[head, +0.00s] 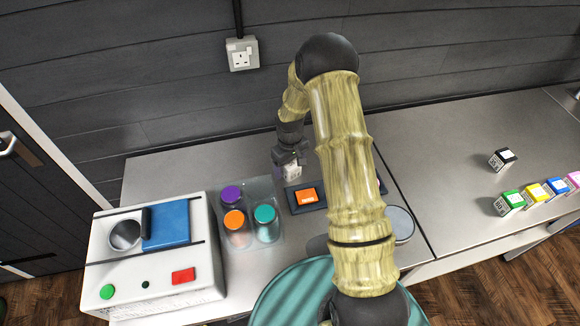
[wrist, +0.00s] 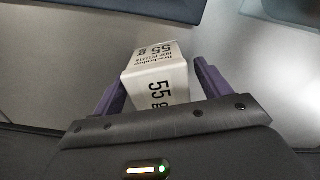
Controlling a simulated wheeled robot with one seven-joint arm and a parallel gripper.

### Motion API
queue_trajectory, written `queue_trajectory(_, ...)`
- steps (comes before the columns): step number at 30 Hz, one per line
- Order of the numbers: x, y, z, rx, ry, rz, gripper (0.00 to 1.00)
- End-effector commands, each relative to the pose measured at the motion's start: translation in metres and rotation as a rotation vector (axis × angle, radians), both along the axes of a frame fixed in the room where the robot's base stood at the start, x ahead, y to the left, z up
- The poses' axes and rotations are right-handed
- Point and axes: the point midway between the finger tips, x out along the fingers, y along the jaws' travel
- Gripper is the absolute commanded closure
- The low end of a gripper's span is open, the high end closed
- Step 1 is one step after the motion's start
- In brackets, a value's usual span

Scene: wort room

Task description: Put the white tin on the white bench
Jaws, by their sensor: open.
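The white tin (head: 292,172) is a small box-shaped pack with black print reading 55 g. It is at the end of my arm, over or on the left grey-topped bench (head: 165,170); I cannot tell whether it touches the top. In the wrist view the tin (wrist: 158,75) lies between the two purple fingers of my gripper (wrist: 158,92). The jaws are open around it, with a gap at the left finger. In the head view my gripper (head: 289,160) partly hides it. Both bench tops look grey; I cannot tell which is the white bench.
Purple, orange and teal jars (head: 265,223) stand in a clear tray at left, beside a white machine (head: 205,260). The right bench (head: 440,180) holds several coloured tins (head: 511,201) and much free room.

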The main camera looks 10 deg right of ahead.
Motion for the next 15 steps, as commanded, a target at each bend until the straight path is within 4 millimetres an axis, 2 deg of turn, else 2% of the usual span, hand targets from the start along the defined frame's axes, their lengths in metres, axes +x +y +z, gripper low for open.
queue_trajectory(8, 0.0000, 0.0001, 0.0002, 0.000, 0.000, 0.000, 0.24)
queue_trajectory(11, 0.0000, 0.0001, 0.0003, 0.000, 0.000, 0.000, 0.39)
queue_trajectory(15, 0.0000, 0.0001, 0.0003, 0.000, 0.000, 0.000, 0.67)
